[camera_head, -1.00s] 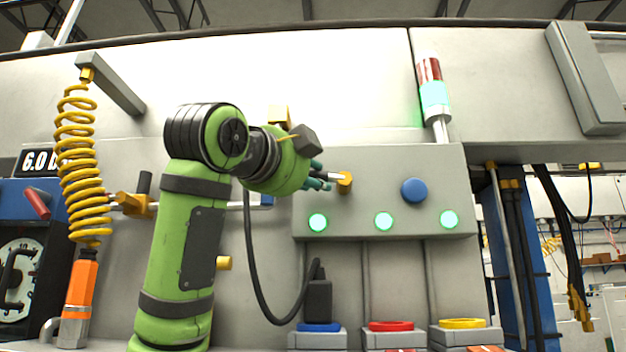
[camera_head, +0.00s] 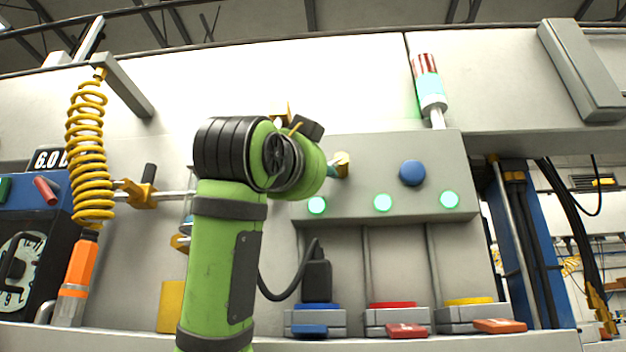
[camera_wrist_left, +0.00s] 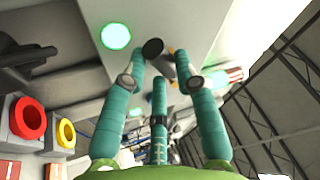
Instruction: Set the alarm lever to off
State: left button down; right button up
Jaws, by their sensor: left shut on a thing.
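The alarm lever shows in the head view as a yellow fitting (camera_head: 342,163) at the left end of a grey panel, left of a blue button (camera_head: 412,173). Most of the lever is hidden behind my green left arm. In the left wrist view, the teal fingers of my left gripper (camera_wrist_left: 165,72) close around the lever's metal shaft, near its dark round end (camera_wrist_left: 153,48). The gripper is shut on the lever. My right gripper is in neither current view.
The grey panel (camera_head: 370,150) carries three lit green lamps. A signal tower (camera_head: 429,85), red above and glowing green, stands on top. Below are boxes with blue, red and yellow rings (camera_head: 468,301) and a black plug (camera_head: 317,280). A yellow coiled hose (camera_head: 88,150) hangs left.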

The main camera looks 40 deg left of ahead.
pick_arm(q)
jog(key=shift+w+d+f+n, duration=0.15)
jog(key=shift+w+f+n, duration=0.15)
jog(key=shift+n, duration=0.3)
jog(key=shift+y, duration=0.4)
jog(key=c, duration=0.9)
grip_release()
jog(key=shift+s, duration=0.1)
jog(key=shift+s, duration=0.1)
jog(key=v, duration=1.1)
jog(key=shift+s+d+f, duration=0.1)
jog(key=shift+s+f, duration=0.05)
jog(key=shift+s, duration=0.15)
